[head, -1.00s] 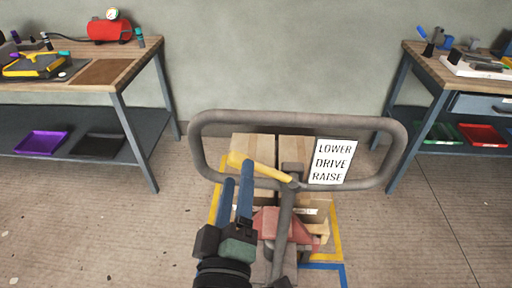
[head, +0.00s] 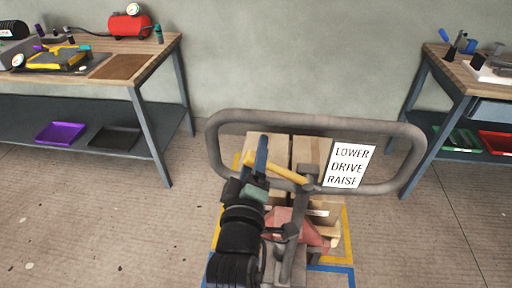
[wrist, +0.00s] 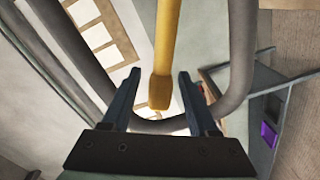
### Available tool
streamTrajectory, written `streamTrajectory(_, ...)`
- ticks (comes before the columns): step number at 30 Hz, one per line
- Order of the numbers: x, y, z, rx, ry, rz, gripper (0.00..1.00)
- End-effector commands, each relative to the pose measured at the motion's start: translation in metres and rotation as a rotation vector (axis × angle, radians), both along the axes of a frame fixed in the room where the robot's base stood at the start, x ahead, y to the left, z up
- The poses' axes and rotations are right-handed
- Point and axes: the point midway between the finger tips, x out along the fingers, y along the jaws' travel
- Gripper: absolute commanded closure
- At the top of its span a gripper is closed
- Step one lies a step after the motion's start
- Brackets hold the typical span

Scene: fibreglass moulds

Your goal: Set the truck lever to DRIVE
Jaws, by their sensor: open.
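The yellow lever (head: 288,170) is pivoted on the grey truck handle (head: 310,120). In the head view it slants up and left from its pivot. A white label (head: 348,166) right of the pivot reads LOWER, DRIVE, RAISE from top to bottom. My gripper (head: 262,150) is at the lever's outer end and partly hides it. In the wrist view the lever (wrist: 166,45) comes down from the top, and its tip lies between the two open fingers of my gripper (wrist: 159,74). Gaps show on both sides, so the fingers are not closed on it.
The handle loop surrounds the lever closely. Cardboard boxes (head: 312,150) and a red truck body (head: 290,228) are behind and below. A left workbench (head: 150,55) and a right workbench (head: 455,72) stand farther back. The floor on the left is clear.

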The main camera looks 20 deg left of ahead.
Motion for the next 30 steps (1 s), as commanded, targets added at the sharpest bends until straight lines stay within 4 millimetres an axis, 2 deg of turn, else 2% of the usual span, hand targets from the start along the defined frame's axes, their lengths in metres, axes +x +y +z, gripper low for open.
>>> streamTrajectory(6, 0.014, 0.005, 0.000, 0.001, 0.000, 0.001, 0.40)
streamTrajectory(15, 0.016, 0.005, 0.000, 0.001, 0.001, 0.001, 0.40)
streamTrajectory(25, 0.015, 0.005, 0.000, 0.001, 0.000, 0.001, 0.99)
streamTrajectory(30, 0.015, 0.005, 0.000, 0.001, 0.000, 0.000, 1.00)
